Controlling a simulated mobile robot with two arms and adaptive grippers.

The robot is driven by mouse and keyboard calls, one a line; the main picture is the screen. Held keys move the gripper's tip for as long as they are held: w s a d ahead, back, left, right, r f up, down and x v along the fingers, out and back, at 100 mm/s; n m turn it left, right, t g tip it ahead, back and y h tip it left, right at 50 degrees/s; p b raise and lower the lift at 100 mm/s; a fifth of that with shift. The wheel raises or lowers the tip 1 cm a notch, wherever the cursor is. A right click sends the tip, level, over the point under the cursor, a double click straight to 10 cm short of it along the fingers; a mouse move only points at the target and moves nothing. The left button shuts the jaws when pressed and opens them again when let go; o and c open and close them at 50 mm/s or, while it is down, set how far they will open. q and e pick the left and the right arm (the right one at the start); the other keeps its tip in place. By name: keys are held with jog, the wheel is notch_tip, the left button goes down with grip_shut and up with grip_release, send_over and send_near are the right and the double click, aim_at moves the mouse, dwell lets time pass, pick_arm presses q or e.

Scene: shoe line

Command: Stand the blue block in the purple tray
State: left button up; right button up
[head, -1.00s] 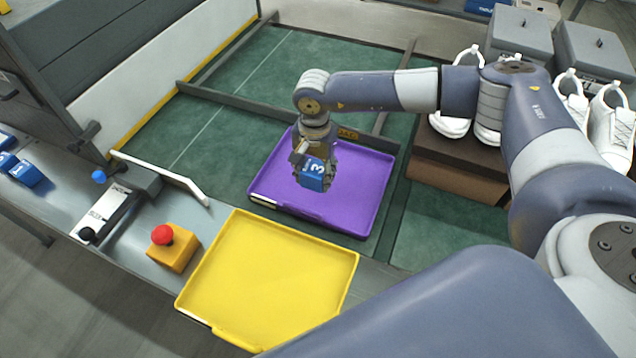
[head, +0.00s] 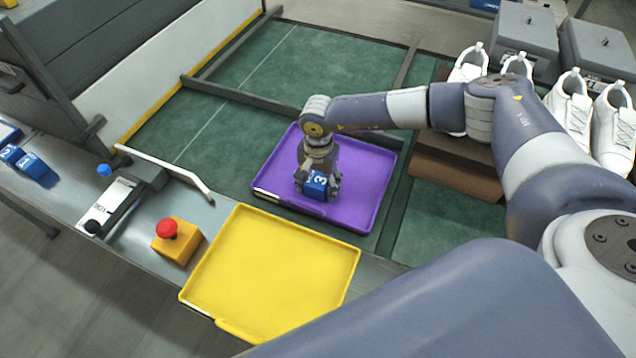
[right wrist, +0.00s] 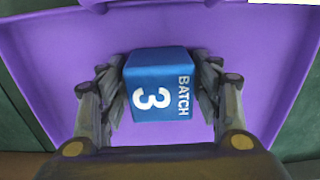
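The blue block (head: 316,184), marked "BATCH 3", is between the fingers of my right gripper (head: 318,188). In the right wrist view the block (right wrist: 158,85) has a finger of the gripper (right wrist: 160,95) against each side. The gripper is shut on it, low over or at the floor of the purple tray (head: 360,180). The purple tray (right wrist: 50,65) fills most of the right wrist view behind the block. I cannot tell whether the block touches the tray floor. My left gripper is not in view.
An empty yellow tray (head: 270,270) lies in front of the purple one. A red-topped yellow button box (head: 176,242) stands to its left. More blue blocks (head: 30,165) sit at the far left. White shoes (head: 570,110) stand on a brown box (head: 455,170) at right.

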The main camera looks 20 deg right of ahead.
aim_at(318, 179)
dwell(0.3)
jog(key=shift+r, duration=0.25)
notch_tip(318, 179, up, 12)
jog(key=b, duration=0.1)
jog(key=shift+f, duration=0.1)
dwell(0.5)
